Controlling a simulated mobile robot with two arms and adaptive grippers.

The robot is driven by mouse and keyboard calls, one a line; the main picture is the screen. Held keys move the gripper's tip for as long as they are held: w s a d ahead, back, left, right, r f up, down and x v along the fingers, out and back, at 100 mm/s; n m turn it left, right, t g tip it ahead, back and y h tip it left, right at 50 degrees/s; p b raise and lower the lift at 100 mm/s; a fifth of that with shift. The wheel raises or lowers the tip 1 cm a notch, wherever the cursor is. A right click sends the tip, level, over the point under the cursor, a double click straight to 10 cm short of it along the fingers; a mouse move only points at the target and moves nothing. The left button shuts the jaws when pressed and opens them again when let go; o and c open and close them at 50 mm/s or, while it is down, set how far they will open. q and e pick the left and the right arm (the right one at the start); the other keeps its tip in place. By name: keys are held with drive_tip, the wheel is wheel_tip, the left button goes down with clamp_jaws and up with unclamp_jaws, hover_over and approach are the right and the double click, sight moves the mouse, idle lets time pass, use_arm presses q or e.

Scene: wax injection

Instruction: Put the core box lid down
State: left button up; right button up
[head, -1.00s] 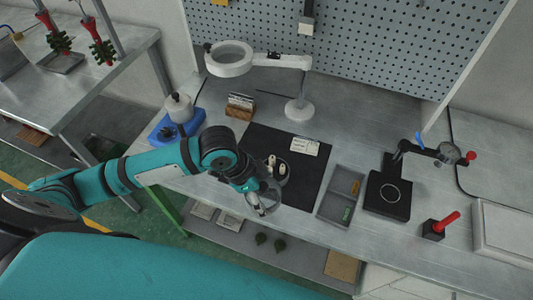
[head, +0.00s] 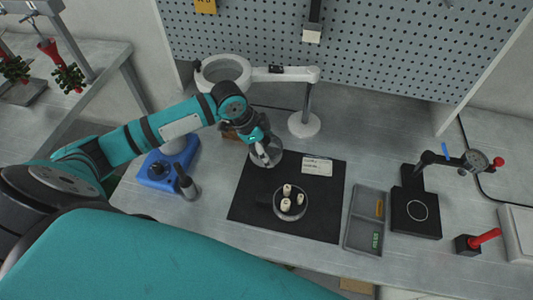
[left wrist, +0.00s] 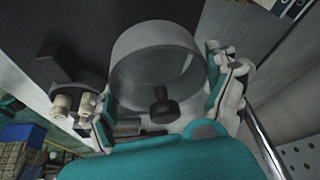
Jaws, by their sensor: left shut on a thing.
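The core box (head: 291,216) is a clear round dish holding several white cores (head: 287,190). It stands without its lid on the black mat (head: 240,213). My left gripper (head: 259,143) is shut on the clear round lid (head: 268,158), at the mat's back left corner. The left wrist view shows the lid (left wrist: 155,45) with its dark knob (left wrist: 163,105) between the fingers. I cannot tell whether the lid touches the surface. My right gripper is not in view.
A magnifier lamp (head: 304,124) stands behind the mat. A white card (head: 317,167) lies on the mat. A grey divided tray (head: 365,232) and a black gauge stand (head: 414,214) are to the right. A blue base (head: 157,176) and a dark bottle (head: 187,184) are to the left.

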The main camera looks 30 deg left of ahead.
use_arm(q)
drive_tip(key=shift+f, duration=0.7)
wheel_tip(320, 180, down, 2)
drive_tip(key=shift+a+f, duration=0.1)
drive_tip(key=shift+f, duration=0.45)
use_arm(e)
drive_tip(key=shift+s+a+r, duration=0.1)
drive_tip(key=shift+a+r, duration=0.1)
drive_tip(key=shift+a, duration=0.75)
